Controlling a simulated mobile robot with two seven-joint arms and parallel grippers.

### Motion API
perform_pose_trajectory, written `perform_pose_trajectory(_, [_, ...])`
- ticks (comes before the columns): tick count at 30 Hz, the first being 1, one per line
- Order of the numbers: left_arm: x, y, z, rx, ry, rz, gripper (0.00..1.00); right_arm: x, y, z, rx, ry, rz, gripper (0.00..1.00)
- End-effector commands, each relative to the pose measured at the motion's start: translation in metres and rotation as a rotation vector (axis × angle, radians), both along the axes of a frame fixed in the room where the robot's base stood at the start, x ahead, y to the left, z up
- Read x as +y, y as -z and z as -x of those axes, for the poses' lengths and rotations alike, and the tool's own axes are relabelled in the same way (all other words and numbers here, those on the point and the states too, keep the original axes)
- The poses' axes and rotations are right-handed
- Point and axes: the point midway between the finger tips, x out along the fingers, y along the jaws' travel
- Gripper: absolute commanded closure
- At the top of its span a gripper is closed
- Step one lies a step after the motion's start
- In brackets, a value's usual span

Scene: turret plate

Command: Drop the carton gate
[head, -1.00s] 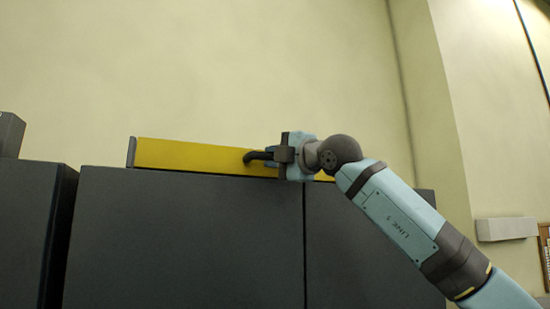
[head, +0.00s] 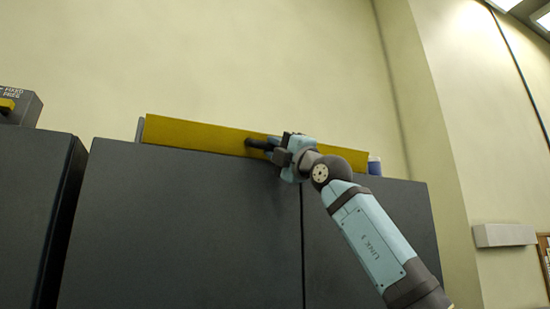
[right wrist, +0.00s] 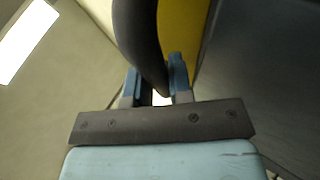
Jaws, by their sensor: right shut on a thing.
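The carton gate is a long yellow board (head: 200,134) along the top front edge of the dark cabinets in the head view, and it also shows in the right wrist view (right wrist: 181,30). It carries a black handle (head: 258,144), seen as a dark curved bar (right wrist: 139,40) in the right wrist view. My right gripper (head: 278,150) is shut on the handle, at the middle of the board. In the right wrist view its blue fingers (right wrist: 157,90) sit on either side of the handle's end. My left gripper is not in view.
Dark cabinet fronts (head: 190,220) fill the space below the board. A grey box with a yellow part (head: 20,106) stands at the far left. A small blue and white object (head: 374,166) shows past the board's right end. A grey wall ledge (head: 504,235) is at right.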

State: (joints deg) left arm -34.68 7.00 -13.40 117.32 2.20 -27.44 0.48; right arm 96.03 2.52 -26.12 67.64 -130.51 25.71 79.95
Motion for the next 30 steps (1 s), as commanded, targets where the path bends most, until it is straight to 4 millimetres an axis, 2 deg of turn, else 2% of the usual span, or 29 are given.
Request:
perform_pose_trajectory(9, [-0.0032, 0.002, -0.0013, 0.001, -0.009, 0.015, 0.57, -0.0001, 0.0054, 0.0012, -0.113, -0.001, -0.038, 1.0])
perform_pose_trajectory(24, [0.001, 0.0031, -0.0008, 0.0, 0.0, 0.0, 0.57, -0.0004, 0.0058, 0.0017, -0.135, 0.0, -0.044, 1.0])
perform_pose_trajectory(25, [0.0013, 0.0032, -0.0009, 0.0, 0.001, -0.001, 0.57, -0.0004, 0.0057, 0.0018, -0.135, 0.0, -0.044, 0.78])
perform_pose_trajectory(27, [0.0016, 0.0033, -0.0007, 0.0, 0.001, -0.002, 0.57, -0.0004, 0.0057, 0.0018, -0.135, 0.0, -0.044, 0.61])
perform_pose_trajectory(28, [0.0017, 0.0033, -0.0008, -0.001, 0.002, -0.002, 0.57, -0.0003, 0.0058, 0.0017, -0.135, 0.0, -0.044, 0.55])
perform_pose_trajectory(30, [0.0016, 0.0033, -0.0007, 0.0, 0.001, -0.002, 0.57, -0.0004, 0.0059, 0.0016, -0.135, 0.0, -0.044, 0.55])
